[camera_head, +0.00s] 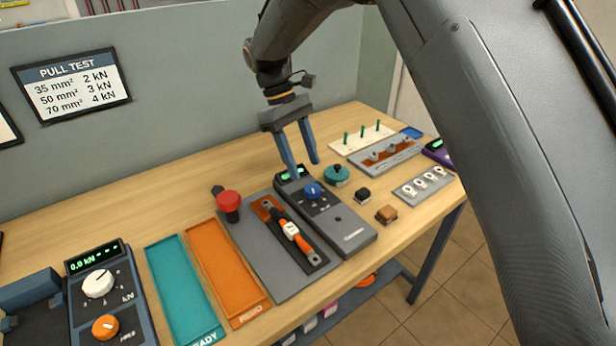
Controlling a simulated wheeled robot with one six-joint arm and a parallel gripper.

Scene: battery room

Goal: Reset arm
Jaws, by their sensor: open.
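My gripper (303,168) hangs from my arm above the back of the workbench, with its two blue fingers apart and nothing between them. It points down over the far end of a grey control box (345,235) that has a blue knob (313,190) and a small green display. The left fingertip overlaps the display in the picture; I cannot tell whether they touch. My arm reaches in from the top right and its large grey link covers much of the right side.
Teal (182,290) and orange (226,270) trays lie left. A teal round knob (336,174), small blocks and lug racks (423,185) stand right. Bare wood (120,222) shows at back left.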

